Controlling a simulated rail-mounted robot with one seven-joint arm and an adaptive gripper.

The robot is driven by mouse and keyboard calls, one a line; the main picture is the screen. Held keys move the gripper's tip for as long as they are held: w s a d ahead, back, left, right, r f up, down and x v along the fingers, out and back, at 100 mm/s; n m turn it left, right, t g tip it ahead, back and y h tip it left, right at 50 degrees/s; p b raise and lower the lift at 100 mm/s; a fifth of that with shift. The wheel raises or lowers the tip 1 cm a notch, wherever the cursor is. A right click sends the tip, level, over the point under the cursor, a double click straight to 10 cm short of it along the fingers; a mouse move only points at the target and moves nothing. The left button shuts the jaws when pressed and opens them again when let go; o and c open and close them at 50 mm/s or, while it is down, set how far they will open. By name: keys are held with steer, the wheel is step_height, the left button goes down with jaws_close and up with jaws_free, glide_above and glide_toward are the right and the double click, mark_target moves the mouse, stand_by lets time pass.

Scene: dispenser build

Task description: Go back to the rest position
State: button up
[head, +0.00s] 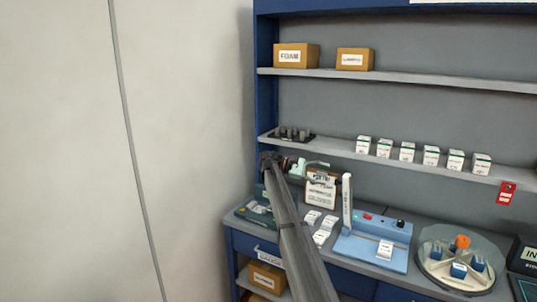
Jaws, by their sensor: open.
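My arm reaches up from the bottom of the head view. My gripper (270,161) is at its far end, small and dark, just below the front edge of the middle shelf at the left. It is open, and I see nothing held in it. Its fingers are too small to make out clearly. A pale green and white device (304,168) shows just to its right; I cannot tell whether they touch.
The middle shelf (340,150) carries a dark rack (291,135) and several white boxes. The worktop holds a blue machine (372,242), small white packs (312,217) and a round carousel (459,258). A clipboard (321,189) stands behind. Bare wall (60,150) fills the left.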

steer(key=s+f+t+y, duration=0.2)
steer(key=f, duration=0.8)
steer(key=s+f+t+y, duration=0.2)
steer(key=f, duration=0.7)
steer(key=s+f+y, duration=0.2)
steer(key=s+f, duration=0.4)
steer(key=f, duration=0.4)
steer(key=s+f+m+y+b, duration=0.1)
steer(key=s+f+y, duration=0.1)
steer(key=s+f, duration=0.55)
steer(key=s+f+y, duration=0.2)
steer(key=s+f, duration=0.3)
steer(key=f, duration=0.7)
steer(key=s+a+f+m+g+y+b, duration=0.1)
steer(key=s+f+m+y, duration=0.1)
steer(key=s+f, duration=0.8)
steer(key=s+a+f+m+g+y, duration=0.15)
steer(key=s+f, duration=0.35)
steer(key=s, duration=0.9)
steer(key=s+f+m+g+y+b, duration=0.1)
steer(key=s+f+g, duration=0.1)
steer(key=s, duration=1.2)
steer(key=s+a+f+g+y+b, duration=0.1)
steer(key=s+f, duration=0.4)
steer(key=s, duration=0.9)
steer(key=shift+s+m+g+y, duration=0.35)
steer(key=shift+g, duration=0.3)
